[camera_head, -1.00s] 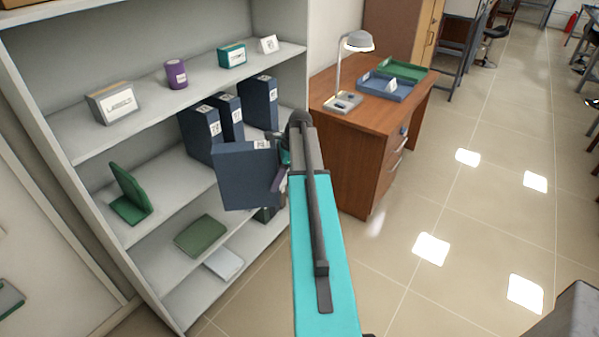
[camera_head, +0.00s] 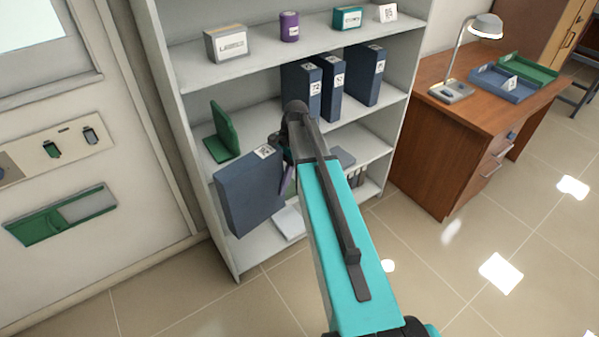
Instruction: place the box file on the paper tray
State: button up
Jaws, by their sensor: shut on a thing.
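A dark blue box file (camera_head: 248,194) with a white label hangs in front of the shelf unit, to the left of my arm. My gripper (camera_head: 286,160) is shut on it at its right side; the fingers are mostly hidden behind my arm. Two shallow trays lie on the wooden desk at the right: a blue tray (camera_head: 517,94) in front with a small white card on it, and a green tray (camera_head: 541,70) behind it. I cannot tell which is the paper tray. The held file is well apart from both.
The shelf unit (camera_head: 172,100) holds several similar blue files (camera_head: 331,82), a green bookend (camera_head: 224,130) and small labelled boxes. A lamp (camera_head: 484,30) stands on the desk (camera_head: 462,116), left of the trays. The tiled floor before the desk is clear.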

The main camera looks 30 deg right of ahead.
aim_at(246, 202)
jog(key=a+n, duration=0.1)
jog(key=a, duration=0.3)
jog(key=s+a+f+n+g, duration=0.1)
jog(key=a+n, duration=0.1)
jog(key=a, duration=0.2)
jog(key=s+a+n+b, duration=0.1)
jog(key=a, duration=0.3)
jog(key=shift+s+f+n+g+h, duration=0.1)
jog(key=shift+f+n+g+h, duration=0.2)
jog(key=shift+f, duration=0.1)
jog(key=shift+d, duration=0.15)
